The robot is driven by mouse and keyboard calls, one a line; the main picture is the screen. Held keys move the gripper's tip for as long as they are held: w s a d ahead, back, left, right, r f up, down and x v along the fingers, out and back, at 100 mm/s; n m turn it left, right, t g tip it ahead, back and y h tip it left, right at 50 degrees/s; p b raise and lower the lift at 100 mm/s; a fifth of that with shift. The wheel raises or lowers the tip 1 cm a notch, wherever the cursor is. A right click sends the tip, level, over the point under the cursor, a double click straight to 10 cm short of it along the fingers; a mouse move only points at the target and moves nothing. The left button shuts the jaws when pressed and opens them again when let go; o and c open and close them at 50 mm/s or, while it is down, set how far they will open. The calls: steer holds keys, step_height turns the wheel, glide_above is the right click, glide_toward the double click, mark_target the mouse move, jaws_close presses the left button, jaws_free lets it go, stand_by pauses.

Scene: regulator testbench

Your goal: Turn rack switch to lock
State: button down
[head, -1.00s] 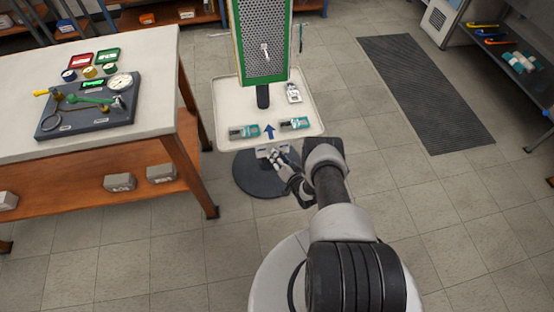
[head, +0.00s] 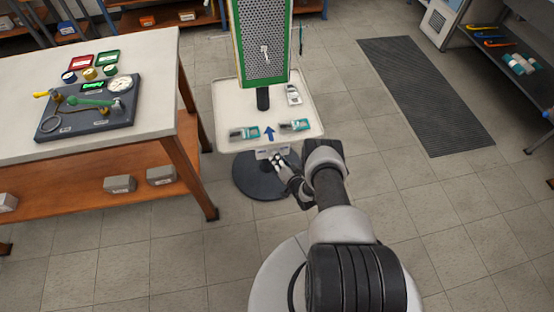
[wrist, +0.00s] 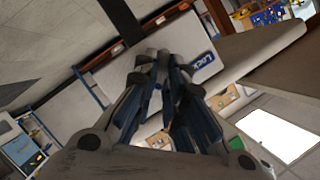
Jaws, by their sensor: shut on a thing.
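The rack stand has a green-framed perforated panel (head: 262,50) above a pale tray (head: 228,105). A small light plate (head: 270,153) sits at the tray's front edge. In the wrist view a white plate (wrist: 115,85) carries a blue LOCK label (wrist: 203,62), just right of my fingertips. My gripper (head: 281,163) is at the front edge, beside the small plate. In the wrist view my gripper (wrist: 163,62) has its fingertips close together, shut on the rack switch, which the fingers mostly hide.
Two teal-and-grey devices (head: 244,133) (head: 294,125) lie on the tray by a blue arrow, with a white device (head: 293,95) at its right. A workbench (head: 150,60) with a dark gauge board (head: 95,115) stands left. A dark floor mat (head: 425,95) lies right; the floor there is clear.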

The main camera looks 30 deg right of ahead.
steer(key=shift+n, duration=0.3)
steer(key=n+h, duration=0.2)
steer(key=n, duration=0.2)
steer(key=a+n+g+h, duration=0.1)
steer(key=n+h, duration=0.2)
steer(key=n, duration=0.1)
steer(key=n+g+h, duration=0.1)
steer(key=n+h, duration=0.1)
steer(key=n, duration=0.1)
steer(key=shift+w+a+n+h, duration=0.2)
steer(key=shift+a+n+h, duration=0.15)
steer(key=shift+n+h, duration=0.05)
stand_by(0.4)
stand_by(0.4)
steer(key=c, duration=1.7)
jaws_free()
steer(key=shift+o, duration=0.2)
